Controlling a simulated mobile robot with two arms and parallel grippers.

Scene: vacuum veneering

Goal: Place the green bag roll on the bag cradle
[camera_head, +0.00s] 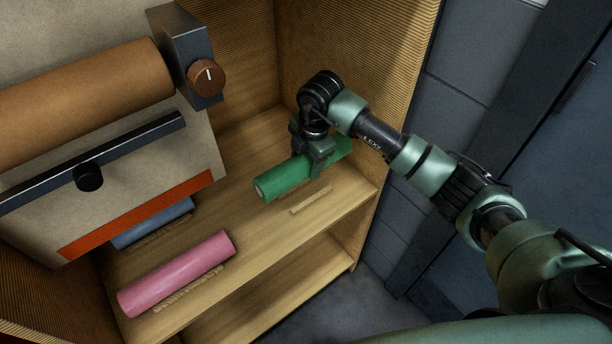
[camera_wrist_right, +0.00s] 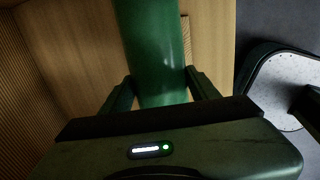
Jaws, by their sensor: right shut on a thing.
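The green bag roll (camera_head: 279,183) is at the right part of the wooden shelf. My right gripper (camera_head: 319,165) is shut on it from above, near its middle. In the right wrist view the roll (camera_wrist_right: 152,45) runs away between the two fingers (camera_wrist_right: 160,90). A low pale wooden strip (camera_head: 311,200) lies on the shelf just in front of the roll; it may be part of the bag cradle, but I cannot tell for sure. Whether the roll touches the shelf is not clear. My left gripper is not in view.
A pink roll (camera_head: 178,272) lies at the shelf's front left, a blue roll (camera_head: 152,223) behind it, partly hidden. A machine with a brown roller (camera_head: 85,90) and knob (camera_head: 206,77) stands at left. A ribbed side wall (camera_head: 350,60) rises behind my gripper. The middle shelf is clear.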

